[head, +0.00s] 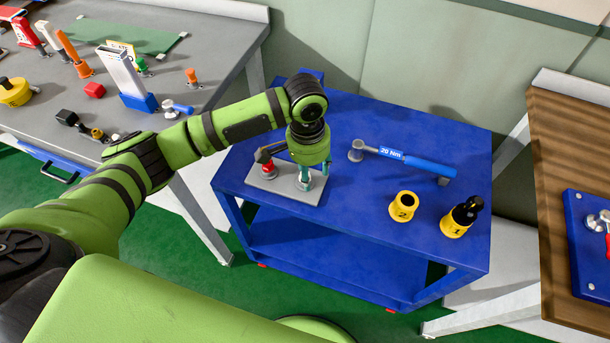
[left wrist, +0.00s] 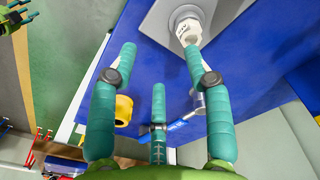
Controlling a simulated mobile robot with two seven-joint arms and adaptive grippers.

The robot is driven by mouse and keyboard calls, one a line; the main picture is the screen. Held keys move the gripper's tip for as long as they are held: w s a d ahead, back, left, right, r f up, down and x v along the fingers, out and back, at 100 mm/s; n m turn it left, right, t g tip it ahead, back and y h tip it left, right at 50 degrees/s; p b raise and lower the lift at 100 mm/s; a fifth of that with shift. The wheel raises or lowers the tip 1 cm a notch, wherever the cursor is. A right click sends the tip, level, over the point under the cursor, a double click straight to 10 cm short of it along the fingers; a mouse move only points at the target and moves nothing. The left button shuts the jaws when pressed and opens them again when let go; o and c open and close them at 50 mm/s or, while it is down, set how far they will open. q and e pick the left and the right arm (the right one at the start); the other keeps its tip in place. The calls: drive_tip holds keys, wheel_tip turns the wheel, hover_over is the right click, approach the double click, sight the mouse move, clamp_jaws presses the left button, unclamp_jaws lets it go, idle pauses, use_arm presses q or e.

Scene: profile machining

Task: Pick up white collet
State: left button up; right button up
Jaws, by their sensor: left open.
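The white collet (left wrist: 187,24) stands on the grey plate (left wrist: 155,22) in the left wrist view. In the head view it is mostly hidden behind my left gripper (head: 303,176). The plate (head: 284,190) lies at the left front of the blue cart top. My left gripper, pointing down over the plate's right part, is open with teal fingers spread (left wrist: 160,62). In the left wrist view the collet is just beyond the right fingertip, not between the fingers. I cannot tell if they touch.
A red piece (head: 267,168) stands on the plate's left part. A torque wrench (head: 405,160), a yellow holder marked 2 (head: 403,206) and a yellow holder with a black tool (head: 457,222) are on the cart (head: 350,210). The cart's middle is clear. A grey bench (head: 215,60) stands left.

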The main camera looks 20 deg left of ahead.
use_arm(q)
drive_tip(key=shift+w+a+r+n+y, duration=0.2)
drive_tip(key=shift+w+a+r, duration=0.25)
drive_tip(key=shift+a, duration=0.2)
drive_tip(key=shift+w+a+r+n+y, duration=0.2)
drive_tip(key=shift+w+a+r, duration=0.2)
drive_tip(key=shift+a, duration=0.2)
drive_tip(key=shift+w+a+f, duration=0.1)
drive_tip(key=shift+a+f, duration=0.05)
drive_tip(key=shift+a, duration=0.05)
drive_tip(key=f, duration=0.2)
drive_tip(key=f+p, duration=0.1)
drive_tip(key=f, duration=0.1)
drive_tip(key=f+p, duration=0.1)
drive_tip(key=f, duration=0.1)
drive_tip(key=shift+w+d+f, duration=0.25)
drive_tip(key=shift+w+d, duration=0.05)
drive_tip(key=shift+w, duration=0.05)
clamp_jaws()
